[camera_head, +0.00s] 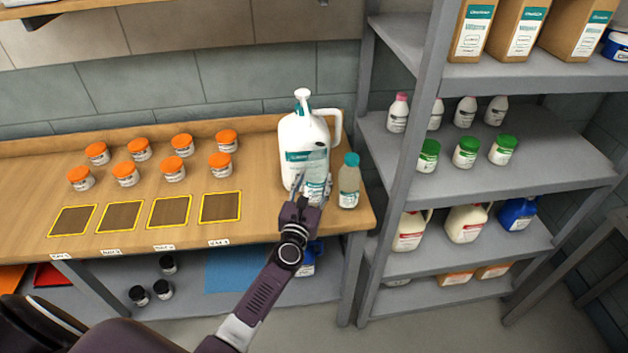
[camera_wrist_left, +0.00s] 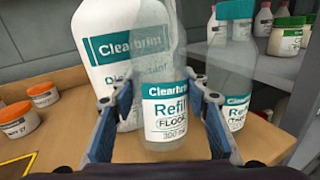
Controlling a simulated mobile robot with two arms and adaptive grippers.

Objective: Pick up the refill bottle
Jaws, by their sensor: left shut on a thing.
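The refill bottle (camera_wrist_left: 168,112), clear with a teal-and-white label reading "Refill FLOOR", stands upright between the fingers of my left gripper (camera_wrist_left: 163,98) in the left wrist view. The fingers are shut on its sides. In the head view my left gripper (camera_head: 311,188) is at the right end of the wooden counter and partly covers this bottle (camera_head: 317,192). I cannot tell whether its base touches the counter. A second, similar refill bottle (camera_head: 349,182) with a teal cap stands just right of it; it also shows in the left wrist view (camera_wrist_left: 236,100). My right gripper is out of view.
A large white jug (camera_head: 305,145) stands close behind the held bottle. Several orange-lidded jars (camera_head: 174,168) and yellow-edged squares (camera_head: 170,212) are on the counter (camera_head: 270,222) to the left. A grey shelf post (camera_head: 410,150) rises close on the right.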

